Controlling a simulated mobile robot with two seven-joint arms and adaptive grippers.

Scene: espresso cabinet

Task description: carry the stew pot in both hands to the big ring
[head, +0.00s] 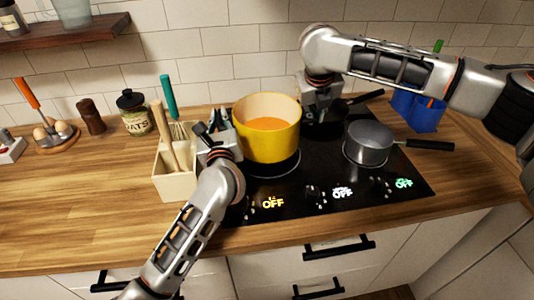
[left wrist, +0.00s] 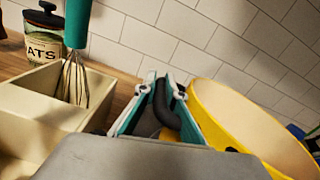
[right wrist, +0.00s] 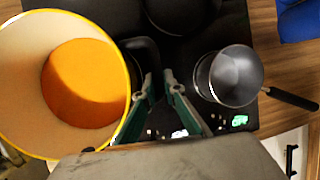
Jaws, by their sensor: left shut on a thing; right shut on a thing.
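The yellow stew pot (head: 267,140), with orange stew inside, is over the left part of the black hob (head: 330,205). A pale ring edge (head: 284,169) shows just below its base; I cannot tell whether the base touches the glass. My left gripper (head: 217,140) is shut on the pot's left dark handle (left wrist: 164,108). My right gripper (head: 318,98) is shut on its right dark handle (right wrist: 146,62), which the fingers partly hide in the head view. The pot looks about level. It also shows in the right wrist view (right wrist: 127,95).
A grey saucepan (head: 369,145) stands on the hob's right, its handle pointing right. A dark pan (right wrist: 185,12) is behind. A cream utensil box (head: 175,180) with a whisk stands close left of my left gripper.

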